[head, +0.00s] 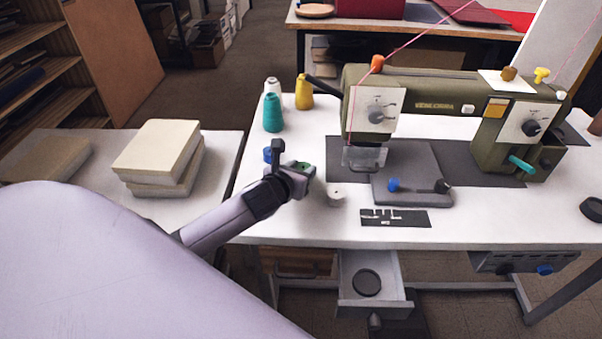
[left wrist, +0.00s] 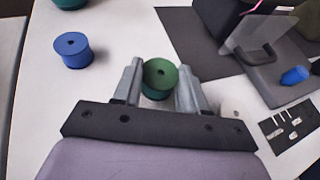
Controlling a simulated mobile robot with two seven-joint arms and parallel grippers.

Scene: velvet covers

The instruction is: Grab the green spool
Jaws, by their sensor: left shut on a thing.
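The green spool (left wrist: 160,75) sits between the two fingers of my left gripper in the left wrist view. My left gripper (head: 300,170) is shut on it, near the left part of the white table. In the head view the green spool (head: 304,166) is mostly hidden by the gripper. I cannot tell whether the spool still touches the table. My right gripper is not in view.
A blue spool (left wrist: 73,50) lies left of the gripper, and a white spool (head: 336,195) stands right of it. A green sewing machine (head: 420,105) fills the table's right. Teal (head: 273,112) and yellow (head: 304,92) cones stand behind. An open drawer (head: 345,300) juts out below.

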